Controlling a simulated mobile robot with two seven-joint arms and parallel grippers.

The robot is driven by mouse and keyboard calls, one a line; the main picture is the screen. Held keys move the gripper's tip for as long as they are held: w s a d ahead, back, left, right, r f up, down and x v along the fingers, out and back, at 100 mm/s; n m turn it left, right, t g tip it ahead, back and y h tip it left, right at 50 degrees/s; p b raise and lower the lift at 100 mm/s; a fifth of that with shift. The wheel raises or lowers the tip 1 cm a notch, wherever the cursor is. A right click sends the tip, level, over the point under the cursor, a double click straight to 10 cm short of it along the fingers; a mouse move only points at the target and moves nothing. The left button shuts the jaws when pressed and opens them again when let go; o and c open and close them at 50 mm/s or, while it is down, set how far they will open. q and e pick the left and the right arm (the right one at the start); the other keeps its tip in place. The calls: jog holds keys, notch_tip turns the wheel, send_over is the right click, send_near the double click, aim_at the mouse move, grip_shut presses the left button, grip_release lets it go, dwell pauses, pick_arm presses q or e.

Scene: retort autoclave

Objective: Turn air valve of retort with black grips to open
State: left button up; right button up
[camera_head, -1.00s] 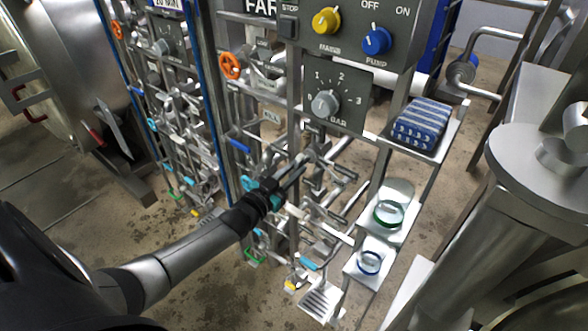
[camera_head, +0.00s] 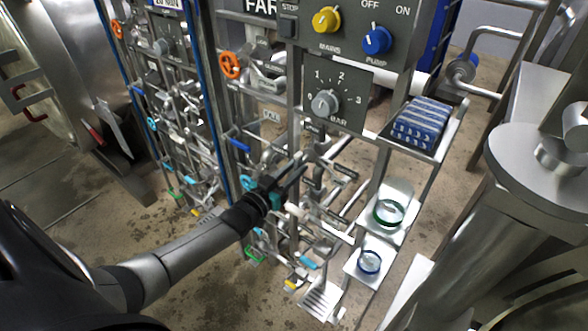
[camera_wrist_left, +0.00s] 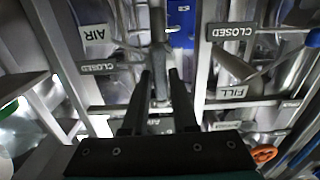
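My left gripper (camera_head: 303,160) reaches into the valve panel below the BAR dial. In the left wrist view its two dark fingers (camera_wrist_left: 160,74) are apart, with a grey upright bar or pipe (camera_wrist_left: 160,50) in line with the gap. I cannot tell whether they touch it. An upside-down AIR label (camera_wrist_left: 95,35) is up and to the left of the fingertips, with a dark CLOSED tag (camera_wrist_left: 98,68) below it. The air valve's handle is not clearly distinguishable. I see no black grips that I can identify. My right gripper is not in view.
The panel has an orange handwheel (camera_head: 229,65), a BAR dial (camera_head: 324,102) and dense pipes around my gripper. Shelves at right hold a blue striped bundle (camera_head: 421,123), a green ring (camera_head: 388,212) and a blue ring (camera_head: 369,262). A steel vessel (camera_head: 445,250) stands at right.

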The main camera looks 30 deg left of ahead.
pick_arm(q)
jog(key=o, duration=0.3)
jog(key=shift+s, duration=0.1)
jog(key=s, duration=0.5)
jog(key=s+p, duration=0.1)
jog(key=s, duration=0.4)
jog(key=s+a+p, duration=0.1)
jog(key=s, duration=0.4)
jog(key=shift+a, duration=0.1)
